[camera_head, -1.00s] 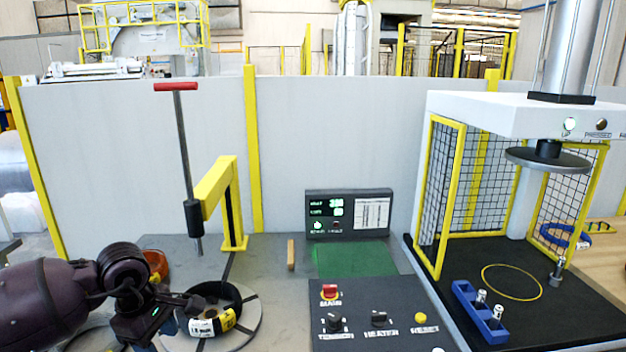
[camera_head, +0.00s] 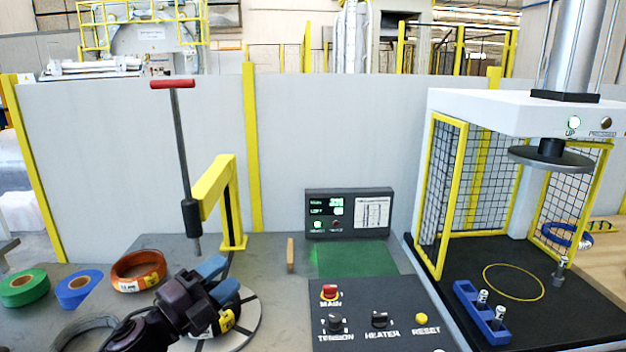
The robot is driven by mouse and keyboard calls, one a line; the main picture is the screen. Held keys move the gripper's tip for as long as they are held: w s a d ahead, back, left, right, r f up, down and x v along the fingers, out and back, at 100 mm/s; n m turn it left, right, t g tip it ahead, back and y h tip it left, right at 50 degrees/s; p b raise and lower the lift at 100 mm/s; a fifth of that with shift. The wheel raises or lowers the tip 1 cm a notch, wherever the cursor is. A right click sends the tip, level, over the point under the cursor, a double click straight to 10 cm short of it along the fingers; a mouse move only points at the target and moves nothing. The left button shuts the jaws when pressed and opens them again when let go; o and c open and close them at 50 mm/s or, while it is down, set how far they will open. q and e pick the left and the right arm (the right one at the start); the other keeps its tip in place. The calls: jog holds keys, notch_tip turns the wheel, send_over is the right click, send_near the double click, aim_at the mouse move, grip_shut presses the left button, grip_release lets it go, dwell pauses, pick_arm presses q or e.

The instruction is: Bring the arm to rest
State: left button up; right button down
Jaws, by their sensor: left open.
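My left gripper (camera_head: 219,279) is dark purple with blue finger pads. It is open, above the round turntable (camera_head: 247,325) at the lower left, with its arm coming from the bottom edge. A black coil with a yellow label (camera_head: 228,320) lies on the turntable, largely hidden behind the gripper. I see nothing clearly held between the fingers. My right gripper is not in view.
An orange coil (camera_head: 138,271), a blue roll (camera_head: 79,289) and a green roll (camera_head: 24,287) lie left. A yellow post (camera_head: 231,205) with a red-handled rod (camera_head: 181,150) stands behind the turntable. A control panel (camera_head: 372,322) and caged press (camera_head: 515,112) stand right.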

pick_arm(q)
jog(key=s+a+f+n+y, duration=0.2)
jog(key=f+n+y, duration=0.1)
jog(key=f+n, duration=0.3)
jog(key=s+a+f+n+y, duration=0.2)
jog(key=a+f+n+y, duration=0.1)
jog(key=f+n, duration=0.3)
jog(key=s+a+f+n+y, duration=0.2)
jog(key=a+f+n+y, duration=0.1)
jog(key=f+n+y, duration=0.2)
jog(key=shift+s+f+n, duration=0.35)
jog(key=shift+f+n, duration=0.25)
jog(key=s+a+f+n+g+y, duration=0.1)
jog(key=s+f+n+g, duration=0.1)
jog(key=s+f, duration=0.5)
jog(key=s+a+f+n+g+y, duration=0.2)
jog(key=s+f+n, duration=0.2)
jog(key=s+f, duration=0.3)
jog(key=s, duration=0.4)
jog(key=shift+s+a+f, duration=0.2)
jog(key=shift+a+f, duration=0.05)
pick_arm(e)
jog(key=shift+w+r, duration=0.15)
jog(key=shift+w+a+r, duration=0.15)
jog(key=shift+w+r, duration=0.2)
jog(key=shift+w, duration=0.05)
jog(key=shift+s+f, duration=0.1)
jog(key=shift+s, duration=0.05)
